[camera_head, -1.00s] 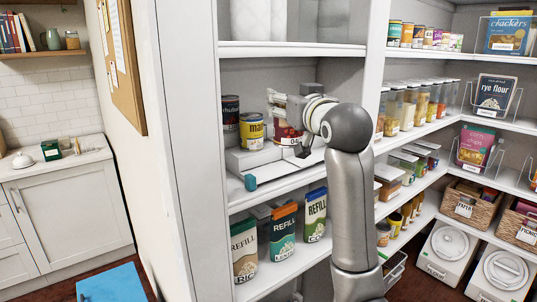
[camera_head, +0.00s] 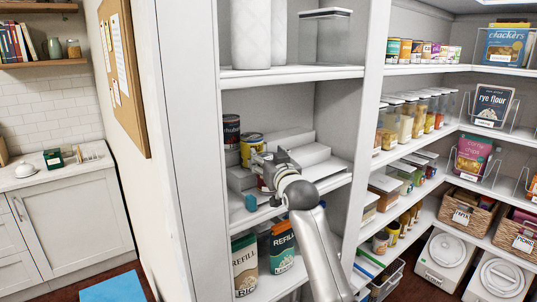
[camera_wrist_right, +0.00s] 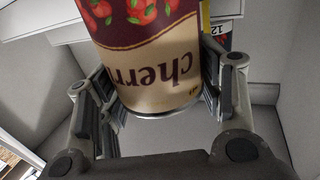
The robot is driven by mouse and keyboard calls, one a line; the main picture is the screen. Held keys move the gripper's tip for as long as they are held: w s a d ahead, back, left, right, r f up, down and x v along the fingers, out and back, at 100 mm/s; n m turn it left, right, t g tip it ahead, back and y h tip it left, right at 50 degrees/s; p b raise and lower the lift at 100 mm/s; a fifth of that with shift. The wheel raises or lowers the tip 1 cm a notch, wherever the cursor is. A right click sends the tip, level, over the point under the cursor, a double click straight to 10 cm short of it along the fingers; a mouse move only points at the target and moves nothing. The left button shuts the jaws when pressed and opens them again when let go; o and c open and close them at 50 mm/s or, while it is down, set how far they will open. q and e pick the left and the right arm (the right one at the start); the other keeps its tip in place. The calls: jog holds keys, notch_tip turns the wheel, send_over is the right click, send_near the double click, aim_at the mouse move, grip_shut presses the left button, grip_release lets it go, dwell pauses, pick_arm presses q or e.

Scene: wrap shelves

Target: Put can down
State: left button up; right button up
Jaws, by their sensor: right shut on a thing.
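The can has a maroon and cream label with red cherries and fills the middle of the right wrist view (camera_wrist_right: 150,62). In the head view it is almost fully hidden behind my right gripper (camera_head: 268,170). That gripper is shut on the can, with one finger on each side. It is low over the front of a white stepped riser (camera_head: 308,154) on the middle shelf. I cannot tell whether the can's base touches a surface. My left gripper is not in view.
A dark can (camera_head: 231,131) and a yellow can (camera_head: 251,149) stand on the riser, left of and behind my gripper. A blue piece (camera_head: 251,203) is at the shelf's front left. The riser's right side is bare. Refill bags (camera_head: 282,246) stand below.

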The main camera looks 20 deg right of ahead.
jog(key=shift+f, duration=0.1)
jog(key=shift+f, duration=0.15)
jog(key=o, duration=1.3)
jog(key=shift+s, duration=0.1)
jog(key=shift+c, duration=0.2)
jog(key=shift+s+b, duration=0.4)
jog(key=shift+s, duration=0.2)
jog(key=s+b, duration=0.3)
jog(key=s, duration=0.7)
jog(key=shift+s, duration=0.35)
